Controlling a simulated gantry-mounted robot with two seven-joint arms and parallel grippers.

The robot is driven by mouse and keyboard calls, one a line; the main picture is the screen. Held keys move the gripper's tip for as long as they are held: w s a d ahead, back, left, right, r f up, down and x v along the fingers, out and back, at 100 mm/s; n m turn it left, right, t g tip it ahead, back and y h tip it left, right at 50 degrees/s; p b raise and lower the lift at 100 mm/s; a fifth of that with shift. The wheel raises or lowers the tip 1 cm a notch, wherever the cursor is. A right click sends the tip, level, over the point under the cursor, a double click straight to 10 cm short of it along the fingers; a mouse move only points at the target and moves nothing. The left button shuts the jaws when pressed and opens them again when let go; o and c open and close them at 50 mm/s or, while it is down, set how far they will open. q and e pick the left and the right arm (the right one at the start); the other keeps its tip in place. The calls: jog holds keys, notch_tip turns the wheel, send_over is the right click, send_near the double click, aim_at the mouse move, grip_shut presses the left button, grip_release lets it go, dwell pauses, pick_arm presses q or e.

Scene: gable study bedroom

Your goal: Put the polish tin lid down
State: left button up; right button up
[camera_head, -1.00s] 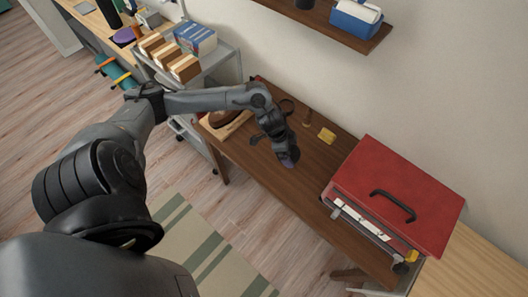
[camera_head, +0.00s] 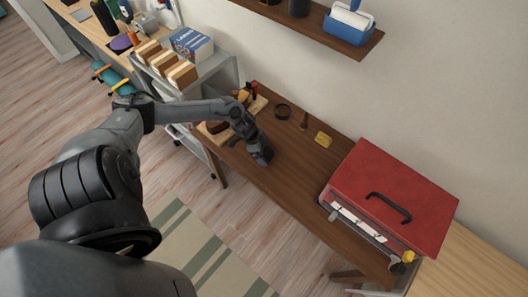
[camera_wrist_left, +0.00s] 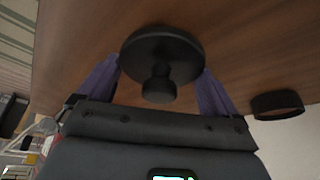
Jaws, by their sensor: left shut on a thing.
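My left gripper (camera_head: 265,161) is over the dark brown table (camera_head: 290,190), pointing down. In the left wrist view its purple fingers are shut on the polish tin lid (camera_wrist_left: 162,58), a black round disc with a knob. The lid lies flat, close to the tabletop; I cannot tell whether it touches. In the head view the lid is hidden by the gripper. A dark round open tin (camera_head: 282,111) stands on the table beyond the gripper, and it also shows at the right of the left wrist view (camera_wrist_left: 277,104), apart from the lid. My right gripper is not in view.
A red case (camera_head: 395,195) fills the right end. The table's front middle is clear.

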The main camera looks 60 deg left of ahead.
pick_arm(q)
jog(key=shift+f, duration=0.5)
jog(key=shift+f, duration=0.15)
jog(key=o, duration=0.7)
